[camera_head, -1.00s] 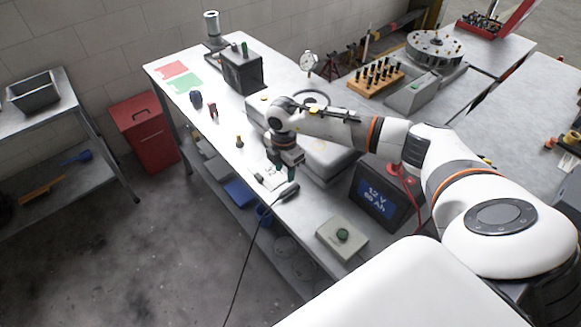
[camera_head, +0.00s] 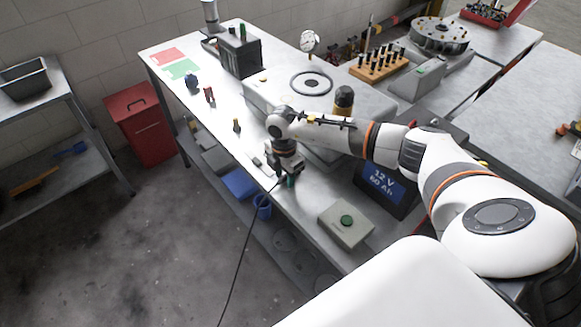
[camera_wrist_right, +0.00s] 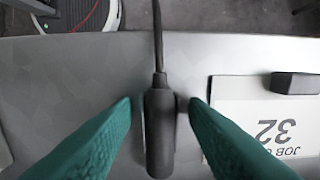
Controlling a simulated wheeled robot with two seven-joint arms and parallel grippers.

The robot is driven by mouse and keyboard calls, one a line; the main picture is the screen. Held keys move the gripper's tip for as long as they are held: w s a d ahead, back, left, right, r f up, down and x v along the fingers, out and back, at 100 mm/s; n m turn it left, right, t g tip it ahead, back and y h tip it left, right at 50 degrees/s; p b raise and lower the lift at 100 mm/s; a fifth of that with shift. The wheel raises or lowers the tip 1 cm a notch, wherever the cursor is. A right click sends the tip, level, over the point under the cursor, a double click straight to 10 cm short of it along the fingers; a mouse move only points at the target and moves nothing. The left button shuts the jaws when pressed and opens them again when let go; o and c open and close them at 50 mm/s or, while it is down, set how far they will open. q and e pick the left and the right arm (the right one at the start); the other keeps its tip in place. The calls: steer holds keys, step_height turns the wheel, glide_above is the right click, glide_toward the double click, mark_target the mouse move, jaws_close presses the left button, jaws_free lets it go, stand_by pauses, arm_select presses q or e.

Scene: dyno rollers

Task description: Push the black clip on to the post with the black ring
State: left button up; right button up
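The black clip (camera_wrist_right: 160,135) lies on the metal bench near its front edge, with its black cable (camera_head: 248,230) hanging over the edge. In the right wrist view my right gripper (camera_wrist_right: 161,102) is open, its green fingertips on either side of the clip with a gap showing at each side. In the head view this gripper (camera_head: 290,180) is low over the bench edge and mostly hides the clip. My left gripper is not in view.
A grey box with a green button (camera_head: 346,222) stands at the near bench end. A card marked 32 (camera_wrist_right: 262,120) and a small dark block (camera_wrist_right: 297,82) lie beside the clip. A large grey cover (camera_head: 290,92) and a black-topped yellow item (camera_head: 344,100) stand behind my arm.

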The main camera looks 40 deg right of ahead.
mark_target(284, 176)
steer(key=shift+c, duration=0.6)
jaws_close()
steer(key=shift+r+p, duration=2.9)
steer(key=shift+r, duration=0.7)
steer(key=shift+a, duration=0.1)
